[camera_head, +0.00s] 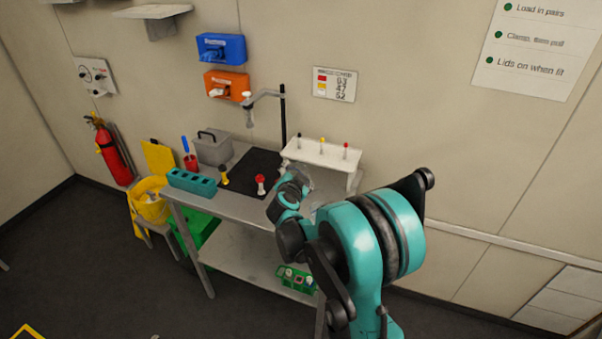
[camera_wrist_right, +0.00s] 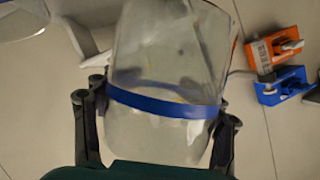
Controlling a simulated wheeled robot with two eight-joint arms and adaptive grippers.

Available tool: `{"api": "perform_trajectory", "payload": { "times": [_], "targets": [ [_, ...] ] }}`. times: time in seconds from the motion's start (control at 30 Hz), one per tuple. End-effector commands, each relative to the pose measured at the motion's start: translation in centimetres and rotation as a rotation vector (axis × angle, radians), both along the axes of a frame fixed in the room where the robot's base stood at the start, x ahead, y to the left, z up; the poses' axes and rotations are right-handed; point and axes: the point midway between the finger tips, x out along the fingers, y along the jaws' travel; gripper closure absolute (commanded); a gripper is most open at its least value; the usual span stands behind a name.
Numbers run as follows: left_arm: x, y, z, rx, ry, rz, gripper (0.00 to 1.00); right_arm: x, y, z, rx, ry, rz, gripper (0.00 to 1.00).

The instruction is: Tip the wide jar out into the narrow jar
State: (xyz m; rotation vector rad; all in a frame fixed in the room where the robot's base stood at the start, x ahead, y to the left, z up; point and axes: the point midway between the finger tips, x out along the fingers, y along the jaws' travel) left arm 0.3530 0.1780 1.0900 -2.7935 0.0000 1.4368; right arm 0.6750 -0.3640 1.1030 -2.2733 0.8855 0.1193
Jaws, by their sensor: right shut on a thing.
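A clear jar with a blue band (camera_wrist_right: 165,105), by its broad body the wide jar, fills the middle of the right wrist view. My right gripper (camera_wrist_right: 158,110) is shut on it, one finger on each side near the band. No contents can be made out in it. Part of another clear vessel (camera_wrist_right: 20,22) shows at the top left; I cannot tell whether it is the narrow jar. In the head view my right gripper (camera_head: 293,186) is over the right part of the bench, in front of the white rack, and largely hides what it holds. My left gripper is out of view.
The metal bench (camera_head: 232,206) carries a teal rack (camera_head: 191,182), a grey box (camera_head: 213,147), a black mat (camera_head: 250,167), a clamp stand (camera_head: 283,115) and a white rack (camera_head: 322,153). Small yellow and red-topped items (camera_head: 261,184) stand near the mat.

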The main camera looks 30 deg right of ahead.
Motion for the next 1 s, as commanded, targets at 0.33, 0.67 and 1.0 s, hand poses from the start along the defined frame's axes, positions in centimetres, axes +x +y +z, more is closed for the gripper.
{"api": "perform_trajectory", "payload": {
  "times": [0.33,0.67,1.0],
  "targets": [
    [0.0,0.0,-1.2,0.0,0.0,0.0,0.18,0.8,0.7,-1.6,-0.084,0.097,0.002,0.77],
    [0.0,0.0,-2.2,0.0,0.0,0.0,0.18,0.8,0.7,-2.9,-0.24,0.281,0.0,0.77],
    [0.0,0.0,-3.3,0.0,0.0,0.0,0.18,0.3,0.3,-4.0,-0.384,0.448,0.001,0.77]
  ]
}}
